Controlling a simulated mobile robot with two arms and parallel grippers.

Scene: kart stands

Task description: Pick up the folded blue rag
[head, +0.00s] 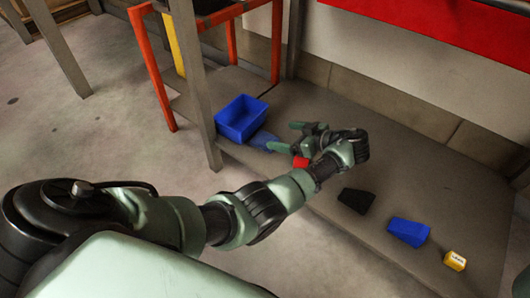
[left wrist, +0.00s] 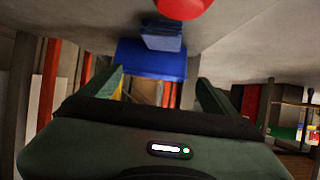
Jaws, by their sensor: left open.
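The folded blue rag (head: 263,140) lies on the low grey shelf, just in front of a blue bin (head: 236,126). In the left wrist view the rag (left wrist: 162,38) shows as a small layered blue block ahead of the fingers, in front of the bin (left wrist: 152,62). My left gripper (head: 287,136) is open and empty, just right of the rag, with its fingers pointing toward it. Its two fingers also show in the left wrist view (left wrist: 161,80), apart from the rag. My right gripper is not in view.
A red object (head: 300,161) sits close by, partly hidden by my left gripper. A grey post (head: 196,90) stands left of the bin.

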